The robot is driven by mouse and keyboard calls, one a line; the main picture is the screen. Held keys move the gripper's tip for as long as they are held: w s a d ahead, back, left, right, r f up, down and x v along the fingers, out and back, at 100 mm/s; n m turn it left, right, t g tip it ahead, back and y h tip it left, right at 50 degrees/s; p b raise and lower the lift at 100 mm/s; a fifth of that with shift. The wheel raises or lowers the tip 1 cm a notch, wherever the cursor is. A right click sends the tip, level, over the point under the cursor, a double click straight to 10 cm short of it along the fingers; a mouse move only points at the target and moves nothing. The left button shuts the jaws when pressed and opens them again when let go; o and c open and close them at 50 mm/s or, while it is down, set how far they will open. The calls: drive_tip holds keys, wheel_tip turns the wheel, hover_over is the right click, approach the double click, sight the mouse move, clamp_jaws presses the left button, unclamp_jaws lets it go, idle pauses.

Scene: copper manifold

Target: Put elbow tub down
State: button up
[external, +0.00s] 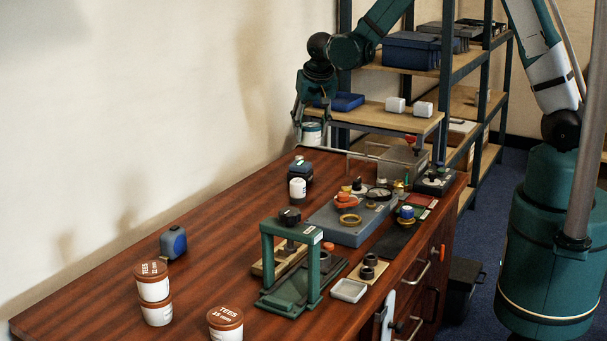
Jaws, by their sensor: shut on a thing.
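My gripper (313,118) is at the far end of the bench, near the wall and in front of the shelf rack. It points down and is shut on a small white tub with a blue-green top (312,133), which I take to be the elbow tub. Its label is too small to read. The tub looks upright. I cannot tell whether its base touches the wooden bench (225,215) or hangs just above it.
Tubs marked TEES (154,288) stand at the near left, two stacked and one apart (226,325). A green press (290,255), a grey fixture (347,222) and a clear box (400,165) occupy the right side. The bench's left middle is mostly clear.

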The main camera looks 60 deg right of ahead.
drive_tip(key=w+a+n+y, duration=0.1)
drive_tip(key=a+n, duration=0.2)
drive_tip(key=a, duration=2.1)
drive_tip(key=w+a+n+t+y, duration=0.1)
drive_tip(key=w+a+n, duration=0.1)
drive_tip(key=a, duration=2.3)
drive_tip(key=shift+a+r+n, duration=0.15)
drive_tip(key=shift+a+n, duration=0.05)
drive_tip(key=shift+n, duration=0.4)
drive_tip(key=shift+f+b, duration=0.9)
drive_tip(key=shift+f, duration=2.25)
drive_tip(key=shift+f+b, duration=0.5)
drive_tip(key=shift+f, duration=1.4)
drive_tip(key=shift+f, duration=0.15)
